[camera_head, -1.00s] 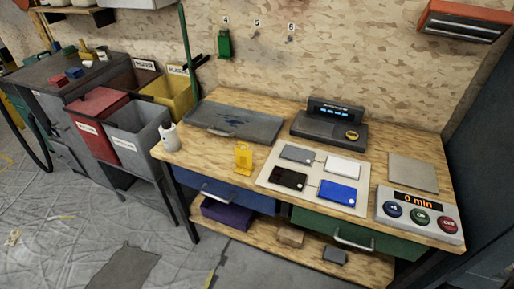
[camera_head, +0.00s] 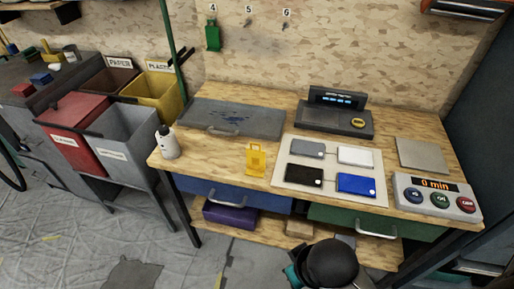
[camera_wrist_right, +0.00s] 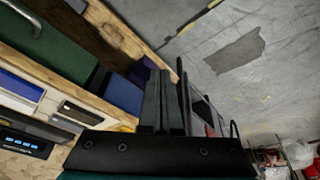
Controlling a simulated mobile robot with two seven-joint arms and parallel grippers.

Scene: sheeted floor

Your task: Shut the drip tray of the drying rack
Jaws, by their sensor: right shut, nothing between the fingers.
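A flat dark grey tray-like panel (camera_head: 205,120) with blue stains and a handle on its front edge lies at the back left of the wooden bench; I cannot tell whether it is the drip tray. No drying rack is clearly recognisable in either view. My right gripper (camera_wrist_right: 164,75) is in the right wrist view, its dark fingers shut together and empty, apart from the bench front and drawers. In the head view only a dark rounded part of my arm shows at the bottom, in front of the bench. My left gripper is not in view.
Under the bench top are a blue drawer (camera_head: 272,203) and a green drawer (camera_head: 335,215), with a purple box (camera_head: 230,216) on the low shelf. A white bottle (camera_head: 168,145) and yellow stand (camera_head: 256,158) stand on top. Bins (camera_head: 125,143) stand left. The sheeted floor in front is mostly clear.

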